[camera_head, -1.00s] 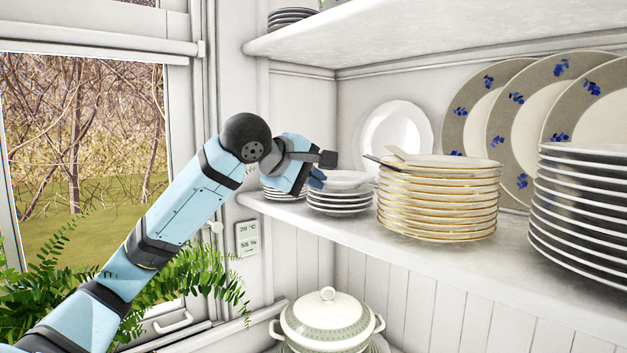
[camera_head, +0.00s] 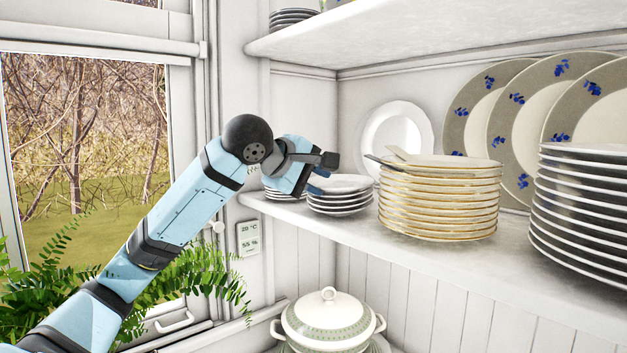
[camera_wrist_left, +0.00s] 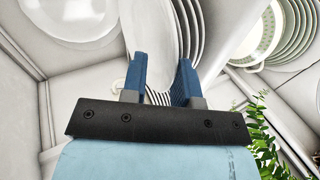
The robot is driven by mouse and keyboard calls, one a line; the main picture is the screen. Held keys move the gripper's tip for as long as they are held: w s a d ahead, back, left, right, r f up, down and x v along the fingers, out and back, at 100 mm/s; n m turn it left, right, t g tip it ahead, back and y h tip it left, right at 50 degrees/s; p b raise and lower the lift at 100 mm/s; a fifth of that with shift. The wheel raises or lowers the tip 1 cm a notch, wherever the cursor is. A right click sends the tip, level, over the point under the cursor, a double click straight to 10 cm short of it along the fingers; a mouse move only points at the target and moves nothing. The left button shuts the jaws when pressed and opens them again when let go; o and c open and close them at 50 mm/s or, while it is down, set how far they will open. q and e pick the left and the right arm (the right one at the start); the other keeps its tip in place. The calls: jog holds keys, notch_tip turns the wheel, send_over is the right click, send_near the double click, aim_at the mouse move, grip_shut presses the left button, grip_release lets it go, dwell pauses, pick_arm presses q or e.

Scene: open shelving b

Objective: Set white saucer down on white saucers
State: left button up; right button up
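The white saucer (camera_head: 343,183) lies on top of the short stack of white saucers (camera_head: 340,204) on the shelf. In the left wrist view the saucer (camera_wrist_left: 150,28) shows its pale face, and the rims of the stacked saucers (camera_wrist_left: 190,30) show close on its right. My left gripper (camera_head: 318,181) is at the stack's left edge. Its blue fingers (camera_wrist_left: 161,82) are spread apart, one on each side of the saucer's near rim, with a clear gap between them. The exact contact at the rim is partly hidden. My right gripper is not in view.
A gold-rimmed plate stack (camera_head: 438,202) stands close on the right, with dark-edged plates (camera_head: 580,220) beyond. A white plate (camera_head: 396,138) leans behind. Another small stack (camera_head: 283,194) is behind my gripper. A tureen (camera_head: 327,318) sits below; the upper shelf (camera_head: 430,35) is overhead.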

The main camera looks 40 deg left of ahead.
pick_arm(q)
jog(key=v, duration=1.2)
jog(key=shift+b, duration=0.3)
jog(key=shift+r, duration=0.1)
